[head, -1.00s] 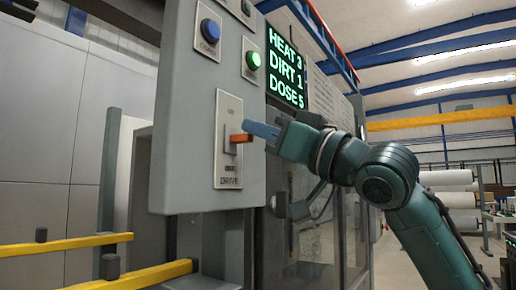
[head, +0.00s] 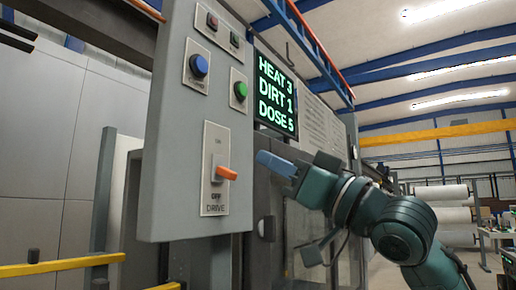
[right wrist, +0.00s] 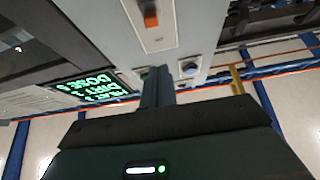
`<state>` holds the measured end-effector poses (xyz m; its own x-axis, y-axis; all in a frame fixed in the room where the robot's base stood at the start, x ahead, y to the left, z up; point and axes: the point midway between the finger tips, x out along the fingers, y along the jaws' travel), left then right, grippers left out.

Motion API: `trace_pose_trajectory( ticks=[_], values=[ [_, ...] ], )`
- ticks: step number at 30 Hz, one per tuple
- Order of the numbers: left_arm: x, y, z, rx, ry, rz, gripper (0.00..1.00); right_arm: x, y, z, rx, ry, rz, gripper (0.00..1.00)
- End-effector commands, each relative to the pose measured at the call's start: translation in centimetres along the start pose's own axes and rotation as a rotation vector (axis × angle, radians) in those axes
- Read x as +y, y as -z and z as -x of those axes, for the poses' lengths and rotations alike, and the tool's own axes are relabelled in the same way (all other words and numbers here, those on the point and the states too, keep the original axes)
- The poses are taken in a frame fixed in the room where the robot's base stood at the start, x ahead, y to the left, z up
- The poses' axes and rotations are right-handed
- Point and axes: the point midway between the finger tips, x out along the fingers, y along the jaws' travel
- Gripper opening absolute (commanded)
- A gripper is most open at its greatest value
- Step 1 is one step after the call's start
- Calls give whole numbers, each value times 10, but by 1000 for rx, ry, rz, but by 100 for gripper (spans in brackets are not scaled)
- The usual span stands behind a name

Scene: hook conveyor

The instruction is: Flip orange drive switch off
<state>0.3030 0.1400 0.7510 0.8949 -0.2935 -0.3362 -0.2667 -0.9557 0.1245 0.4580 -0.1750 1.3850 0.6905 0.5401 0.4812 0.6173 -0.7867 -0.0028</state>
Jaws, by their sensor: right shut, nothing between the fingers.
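The orange drive switch lever (head: 226,172) sticks out from its pale plate (head: 214,140) on the grey control box. The plate reads OFF below the lever and DRIVE at the bottom. The lever points outward and slightly down, toward the OFF side. My right gripper (head: 262,158) is shut and empty, just right of the lever and a little higher, with a gap between them. In the right wrist view the shut fingers (right wrist: 157,85) point toward the box, and the orange lever (right wrist: 151,18) shows near the top edge. My left gripper is not in view.
A blue button (head: 198,66) and a green button (head: 241,91) sit above the switch plate. A display (head: 275,97) reads HEAT 3, DIRT 1, DOSE 5. A yellow rail (head: 60,265) runs at lower left.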

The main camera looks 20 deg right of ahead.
Motion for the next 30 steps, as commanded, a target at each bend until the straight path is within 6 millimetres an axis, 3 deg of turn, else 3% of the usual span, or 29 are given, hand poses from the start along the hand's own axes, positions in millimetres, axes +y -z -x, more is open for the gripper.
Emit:
trace_pose_trajectory(
  ticks=[3, 9, 30],
  values=[
    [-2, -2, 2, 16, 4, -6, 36, 0, -8, 23, 0, -1, 3, 0],
    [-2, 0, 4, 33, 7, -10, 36, 0, -10, 41, 2, 0, 1, 0],
    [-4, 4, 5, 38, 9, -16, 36, 0, -10, 43, 2, 0, 1, 0]
  ],
)
